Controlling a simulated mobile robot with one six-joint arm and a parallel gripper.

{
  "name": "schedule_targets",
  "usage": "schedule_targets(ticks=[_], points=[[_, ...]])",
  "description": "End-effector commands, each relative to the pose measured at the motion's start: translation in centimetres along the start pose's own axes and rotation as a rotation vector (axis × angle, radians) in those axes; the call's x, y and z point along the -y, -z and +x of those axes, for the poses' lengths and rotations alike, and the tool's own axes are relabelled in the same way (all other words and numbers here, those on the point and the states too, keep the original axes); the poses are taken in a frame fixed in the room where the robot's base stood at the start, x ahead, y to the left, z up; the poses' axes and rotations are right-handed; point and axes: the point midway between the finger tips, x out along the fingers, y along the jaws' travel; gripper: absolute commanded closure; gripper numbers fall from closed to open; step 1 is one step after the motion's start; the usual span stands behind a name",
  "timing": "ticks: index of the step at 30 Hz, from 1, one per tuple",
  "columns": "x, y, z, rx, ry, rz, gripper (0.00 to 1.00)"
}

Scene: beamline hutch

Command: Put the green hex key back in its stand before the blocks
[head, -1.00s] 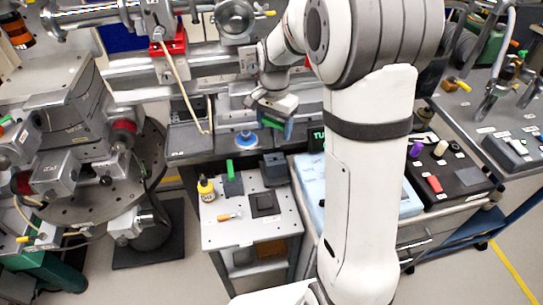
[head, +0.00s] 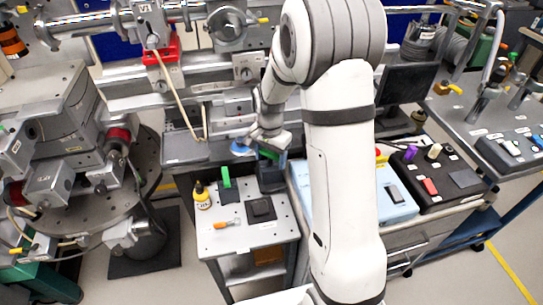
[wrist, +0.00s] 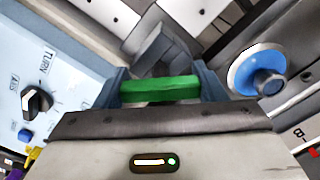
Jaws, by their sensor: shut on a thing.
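My gripper (head: 268,153) is shut on a green bar-like handle, which I take to be the green hex key (wrist: 160,89). The handle lies across between the two blue-grey fingers in the wrist view; its lower end is hidden. In the head view my gripper is above a dark block-like stand (head: 270,178) at the back right of the small table. That stand also shows beyond the held handle in the wrist view (wrist: 165,50). I cannot tell whether they touch. A second green upright piece (head: 226,177) stands in a dark base (head: 229,195) to the left.
The small grey table (head: 245,237) also carries a yellow bottle (head: 202,196), a flat black block (head: 260,210) and an orange-handled tool (head: 223,224). A light-blue box with a knob (wrist: 38,100) is close by on the right in the head view.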

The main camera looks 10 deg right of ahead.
Motion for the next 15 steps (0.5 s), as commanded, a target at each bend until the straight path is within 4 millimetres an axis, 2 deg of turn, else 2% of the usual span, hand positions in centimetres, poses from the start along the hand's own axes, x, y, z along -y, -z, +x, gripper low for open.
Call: schedule_targets(ticks=[4, 5, 12, 15], points=[[0.03, -0.02, 0.49, 0.000, 0.000, -0.001, 0.83], [0.03, -0.02, 0.39, 0.000, 0.000, -0.001, 0.34], [0.05, -0.04, 0.32, 0.000, 0.000, -0.001, 0.14], [0.06, -0.05, 0.32, 0.000, 0.000, -0.002, 0.14]])
